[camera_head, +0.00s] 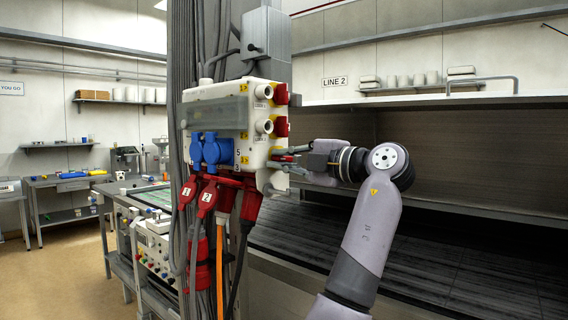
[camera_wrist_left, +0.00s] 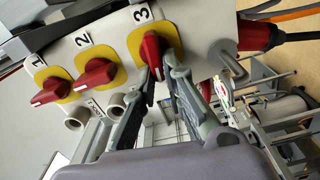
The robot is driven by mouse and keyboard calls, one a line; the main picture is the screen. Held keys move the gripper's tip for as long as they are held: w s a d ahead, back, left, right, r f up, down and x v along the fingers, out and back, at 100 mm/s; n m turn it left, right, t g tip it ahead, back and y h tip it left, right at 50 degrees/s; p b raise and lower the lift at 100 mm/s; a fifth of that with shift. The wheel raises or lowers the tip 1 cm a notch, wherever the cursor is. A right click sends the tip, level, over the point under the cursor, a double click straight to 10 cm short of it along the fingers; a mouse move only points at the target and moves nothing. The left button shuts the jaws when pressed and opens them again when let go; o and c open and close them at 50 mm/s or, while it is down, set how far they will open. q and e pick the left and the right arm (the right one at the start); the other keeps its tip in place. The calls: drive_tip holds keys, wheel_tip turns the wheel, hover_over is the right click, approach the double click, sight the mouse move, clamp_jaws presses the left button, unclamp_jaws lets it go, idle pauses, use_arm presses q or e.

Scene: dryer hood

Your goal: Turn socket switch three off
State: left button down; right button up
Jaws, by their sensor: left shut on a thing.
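The socket box (camera_head: 218,112) hangs on a column in the head view, with red switches on its right side. In the left wrist view, switch three (camera_wrist_left: 152,50) is a red knob on a yellow plate under the number 3. Its handle stands roughly upright in that picture, at an angle to the handles of switch one (camera_wrist_left: 50,92) and switch two (camera_wrist_left: 95,76). My left gripper (camera_head: 285,160) is at the lowest switch. It also shows in the wrist view (camera_wrist_left: 158,82), shut with its fingertips on either side of the knob of switch three. My right gripper is out of view.
A control cart (camera_head: 158,250) stands behind at left.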

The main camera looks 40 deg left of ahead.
use_arm(q)
drive_tip(key=shift+f+n, duration=0.15)
drive_tip(key=shift+n, duration=0.45)
drive_tip(key=c, duration=1.7)
unclamp_jaws()
drive_tip(key=shift+o, duration=0.2)
drive_tip(key=s+d, duration=0.1)
drive_tip(key=d, duration=1.1)
